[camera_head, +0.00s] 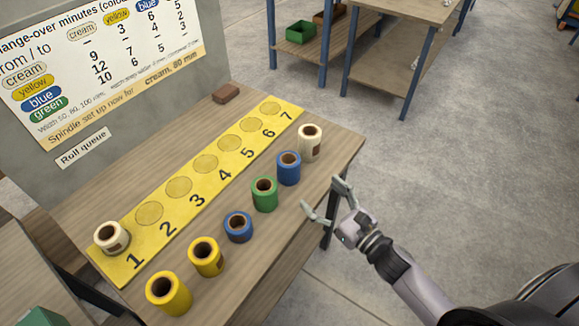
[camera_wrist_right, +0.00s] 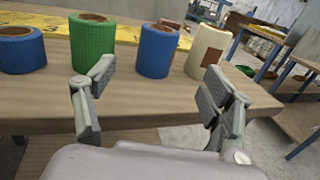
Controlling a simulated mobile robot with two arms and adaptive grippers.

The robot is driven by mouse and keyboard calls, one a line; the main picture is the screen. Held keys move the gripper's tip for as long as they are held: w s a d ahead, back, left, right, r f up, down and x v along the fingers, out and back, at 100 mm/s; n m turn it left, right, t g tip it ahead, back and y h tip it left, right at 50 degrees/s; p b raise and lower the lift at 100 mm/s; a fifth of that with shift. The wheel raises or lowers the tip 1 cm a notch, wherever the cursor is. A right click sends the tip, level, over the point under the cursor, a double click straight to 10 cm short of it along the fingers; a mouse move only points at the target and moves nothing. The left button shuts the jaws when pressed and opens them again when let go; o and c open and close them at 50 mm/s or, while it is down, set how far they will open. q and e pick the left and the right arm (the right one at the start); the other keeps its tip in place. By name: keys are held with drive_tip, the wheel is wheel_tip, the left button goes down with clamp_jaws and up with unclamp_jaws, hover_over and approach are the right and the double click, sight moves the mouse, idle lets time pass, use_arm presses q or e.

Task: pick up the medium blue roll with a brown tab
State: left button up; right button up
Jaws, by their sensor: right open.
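The taller blue roll (camera_head: 288,171) stands upright near the table's right side, between a green roll (camera_head: 264,196) and a tall cream roll (camera_head: 309,145). A shorter blue roll (camera_head: 238,230) stands left of the green one. I cannot make out a brown tab on either blue roll. My right gripper (camera_head: 321,196) is open and empty, off the table's right edge beside the taller blue roll. In the right wrist view, the taller blue roll (camera_wrist_right: 155,52) stands ahead, between the open fingers (camera_wrist_right: 157,90) and apart from them. My left gripper is out of view.
A yellow strip (camera_head: 143,247) with numbered circles runs along the table (camera_head: 240,105); a short cream roll (camera_head: 111,240) with a brown tab stands at place 1. Two yellow rolls (camera_head: 168,296) (camera_head: 206,259) stand at the front. A brown block (camera_head: 226,93) lies behind. Open floor lies right.

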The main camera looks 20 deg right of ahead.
drive_tip(key=p, duration=0.1)
approach(288, 163)
drive_tip(key=shift+w+a+r, duration=0.9)
drive_tip(key=shift+w+a, duration=0.05)
drive_tip(key=shift+w, duration=0.2)
drive_tip(key=p+x, duration=0.1)
drive_tip(key=x, duration=0.5)
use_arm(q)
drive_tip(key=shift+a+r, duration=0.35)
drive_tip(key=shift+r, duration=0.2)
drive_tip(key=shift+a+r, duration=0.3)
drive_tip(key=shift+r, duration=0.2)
use_arm(e)
drive_tip(key=shift+c, duration=0.5)
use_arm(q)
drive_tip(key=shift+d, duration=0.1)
use_arm(e)
drive_tip(key=c, duration=1.2)
